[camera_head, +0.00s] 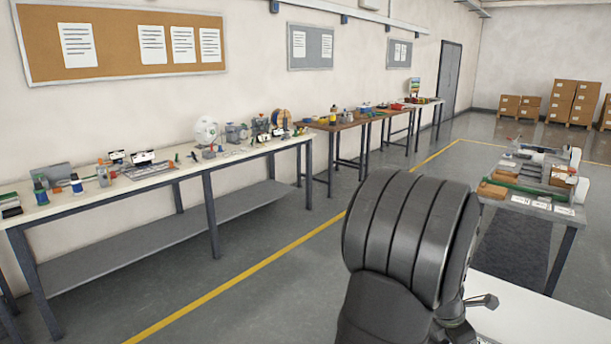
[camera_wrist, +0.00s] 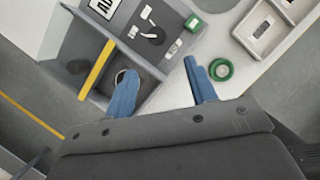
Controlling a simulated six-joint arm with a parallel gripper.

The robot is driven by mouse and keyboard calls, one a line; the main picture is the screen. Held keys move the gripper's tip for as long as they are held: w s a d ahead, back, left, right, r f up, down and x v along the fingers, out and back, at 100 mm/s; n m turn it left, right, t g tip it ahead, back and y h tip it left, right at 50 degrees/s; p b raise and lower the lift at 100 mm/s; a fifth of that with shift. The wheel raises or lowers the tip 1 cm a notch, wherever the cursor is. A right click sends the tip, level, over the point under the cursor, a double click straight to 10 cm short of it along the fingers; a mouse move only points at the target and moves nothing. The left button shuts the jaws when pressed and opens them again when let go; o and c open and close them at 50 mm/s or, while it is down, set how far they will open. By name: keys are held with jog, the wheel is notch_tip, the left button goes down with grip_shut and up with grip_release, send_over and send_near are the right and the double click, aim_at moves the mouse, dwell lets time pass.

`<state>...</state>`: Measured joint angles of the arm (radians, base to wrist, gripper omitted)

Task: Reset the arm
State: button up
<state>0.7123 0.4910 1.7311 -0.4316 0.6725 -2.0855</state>
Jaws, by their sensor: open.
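My gripper (camera_wrist: 160,68) shows in the wrist view with its two blue fingers spread apart. Nothing is held between the fingers. They hang above a white worktop (camera_wrist: 213,45) and the edge of a grey compartmented unit (camera_wrist: 75,45). A green ring (camera_wrist: 221,69), like a roll of tape, lies just right of the right finger. The left finger overlaps a dark round opening in the unit. In the head view my dark arm fills the lower middle, and the fingers cannot be made out there.
A yellow bar (camera_wrist: 97,68) crosses the grey unit. A light tray (camera_wrist: 268,28) with compartments sits at the upper right. In the head view, a long bench (camera_head: 130,190) with tools lines the wall, and another table (camera_head: 535,212) stands right. The floor between is clear.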

jog(key=shift+w+a+f, duration=0.3)
jog(key=shift+w+f, duration=0.1)
jog(key=shift+w, duration=0.25)
jog(key=shift+w+a+f, duration=0.3)
jog(key=shift+w+f, duration=0.15)
jog(key=shift+w, duration=0.25)
jog(key=shift+w+a+f, duration=0.3)
jog(key=shift+w+f, duration=0.1)
jog(key=shift+w, duration=0.25)
